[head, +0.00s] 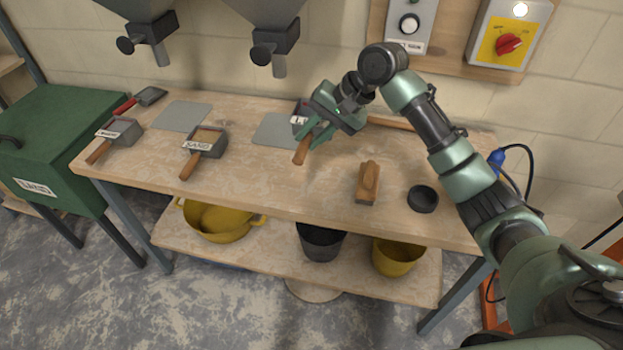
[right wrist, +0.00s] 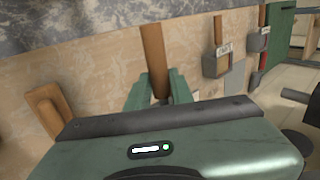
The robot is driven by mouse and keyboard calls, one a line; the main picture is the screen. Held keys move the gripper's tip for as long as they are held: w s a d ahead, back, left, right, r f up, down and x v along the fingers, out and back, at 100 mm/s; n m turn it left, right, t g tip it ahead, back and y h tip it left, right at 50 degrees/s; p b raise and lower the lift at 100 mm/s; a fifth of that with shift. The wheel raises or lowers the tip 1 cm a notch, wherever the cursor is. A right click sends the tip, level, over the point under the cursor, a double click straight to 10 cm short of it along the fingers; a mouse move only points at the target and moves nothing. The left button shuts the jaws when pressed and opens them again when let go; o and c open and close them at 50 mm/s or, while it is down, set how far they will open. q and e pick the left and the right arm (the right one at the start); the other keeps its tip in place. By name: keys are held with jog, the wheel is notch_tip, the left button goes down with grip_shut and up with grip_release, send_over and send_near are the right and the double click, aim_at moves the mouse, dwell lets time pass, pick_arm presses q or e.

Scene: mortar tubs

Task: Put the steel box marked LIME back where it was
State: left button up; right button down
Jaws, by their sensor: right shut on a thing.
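A steel box (head: 298,120) with a wooden handle (head: 302,150) is at the back middle of the bench, by the right edge of a grey mat (head: 270,131). Its label shows only a starting "L"; my gripper hides the rest. My right gripper (head: 314,134) is shut on this box's handle. The handle also shows between the green fingers in the right wrist view (right wrist: 153,45). I cannot tell whether the box touches the bench. My left gripper is not in view.
A box marked SAND (head: 206,136) and another steel box (head: 123,128) stand left. A second grey mat (head: 182,115) lies bare behind SAND. A wooden float (head: 367,184) and black cup (head: 422,199) are right. Two hoppers (head: 258,8) hang above. The front middle is clear.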

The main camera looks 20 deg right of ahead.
notch_tip(320, 180, down, 15)
jog(key=shift+r, duration=0.1)
dwell(0.3)
jog(key=shift+a+p, duration=0.1)
jog(key=shift+p, duration=0.2)
jog(key=c, duration=1.2)
grip_release()
jog(key=shift+c, duration=0.2)
jog(key=v, duration=1.2)
jog(key=shift+b, duration=0.3)
